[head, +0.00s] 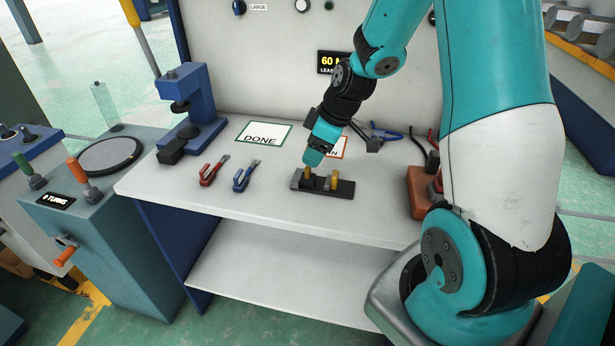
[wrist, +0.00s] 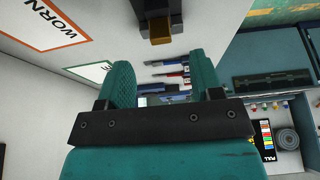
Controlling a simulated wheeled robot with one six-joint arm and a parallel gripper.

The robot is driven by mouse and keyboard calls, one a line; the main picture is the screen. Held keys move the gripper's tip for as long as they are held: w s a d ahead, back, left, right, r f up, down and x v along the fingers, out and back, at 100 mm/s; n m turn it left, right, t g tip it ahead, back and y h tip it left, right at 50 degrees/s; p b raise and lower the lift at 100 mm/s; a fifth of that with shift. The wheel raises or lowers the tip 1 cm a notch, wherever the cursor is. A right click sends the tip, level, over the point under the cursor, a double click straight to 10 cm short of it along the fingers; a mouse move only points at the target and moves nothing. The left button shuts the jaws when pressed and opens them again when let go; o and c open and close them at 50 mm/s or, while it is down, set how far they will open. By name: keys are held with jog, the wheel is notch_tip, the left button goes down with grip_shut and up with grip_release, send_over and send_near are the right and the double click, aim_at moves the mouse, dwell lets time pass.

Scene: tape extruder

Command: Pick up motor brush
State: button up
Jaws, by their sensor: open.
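A dark holder (head: 318,188) lies on the white bench top with small gold-brown pieces standing in it, which look like the motor brushes. One brush (head: 308,174) is at the left and another (head: 333,182) is nearer the right end. My gripper (head: 313,158) is just above the holder by the left brush, pointing down. In the wrist view its two teal fingers (wrist: 160,72) are apart with nothing between them. A dark block with a brown-gold face (wrist: 160,42) shows beyond the fingertips. Whether a finger touches the brush cannot be told.
Red pliers (head: 213,171) and blue pliers (head: 245,176) lie left of the holder. A blue press (head: 190,110) stands at left, a red-brown box (head: 420,192) at right.

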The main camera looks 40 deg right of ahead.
aim_at(308, 169)
jog(key=x, duration=0.6)
jog(key=shift+s+d+f, duration=0.1)
jog(key=shift+s+f, duration=0.15)
jog(key=shift+f, duration=0.15)
jog(key=c, duration=1.1)
jog(key=shift+r, duration=0.15)
